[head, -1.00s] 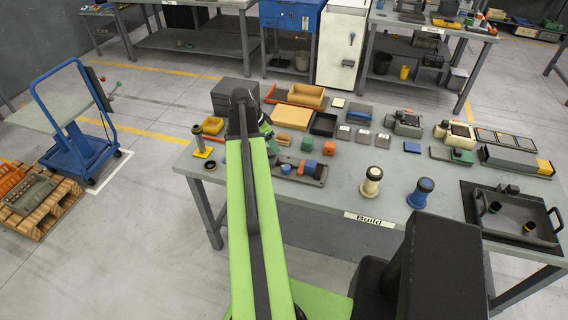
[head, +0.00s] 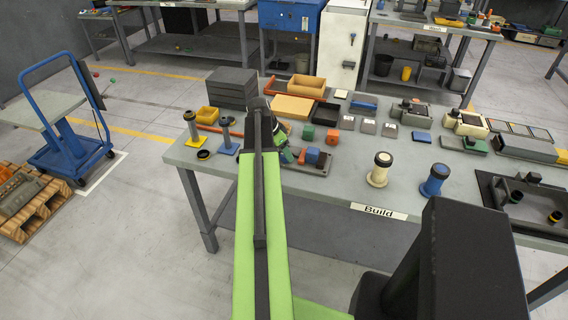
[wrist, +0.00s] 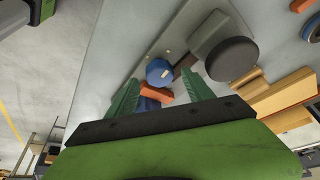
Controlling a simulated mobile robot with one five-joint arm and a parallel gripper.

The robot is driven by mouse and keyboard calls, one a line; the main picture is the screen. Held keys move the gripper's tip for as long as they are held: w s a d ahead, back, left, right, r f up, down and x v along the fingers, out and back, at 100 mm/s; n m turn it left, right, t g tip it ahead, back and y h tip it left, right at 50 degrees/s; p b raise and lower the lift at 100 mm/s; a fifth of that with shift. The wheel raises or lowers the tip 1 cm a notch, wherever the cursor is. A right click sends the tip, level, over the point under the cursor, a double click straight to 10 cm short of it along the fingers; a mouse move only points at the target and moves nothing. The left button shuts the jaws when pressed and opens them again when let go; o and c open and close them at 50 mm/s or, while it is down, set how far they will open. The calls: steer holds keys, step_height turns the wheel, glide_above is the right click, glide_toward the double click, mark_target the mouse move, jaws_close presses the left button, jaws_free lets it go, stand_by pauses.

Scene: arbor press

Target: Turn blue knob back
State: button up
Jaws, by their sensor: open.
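The blue knob (wrist: 159,71) is a round blue disc with a small pale mark, seen in the wrist view on a grey plate. My gripper (wrist: 162,78) is open, its two green fingers on either side of the view, pointing toward the knob. The knob appears between and just beyond the fingertips; I cannot tell whether they touch it. An orange-red block (wrist: 157,90) and a dark blue part (wrist: 149,104) show between the fingers.
In the head view, the grey bench (head: 345,184) carries blocks, trays and several posts. A cream post (head: 380,170) and a blue post (head: 434,180) stand near its front edge.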

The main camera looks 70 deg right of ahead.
steer(key=shift+s+d+f, duration=0.15)
steer(key=shift+d+f, duration=0.05)
steer(key=shift+f, duration=0.45)
steer(key=shift+r, duration=0.1)
jaws_close()
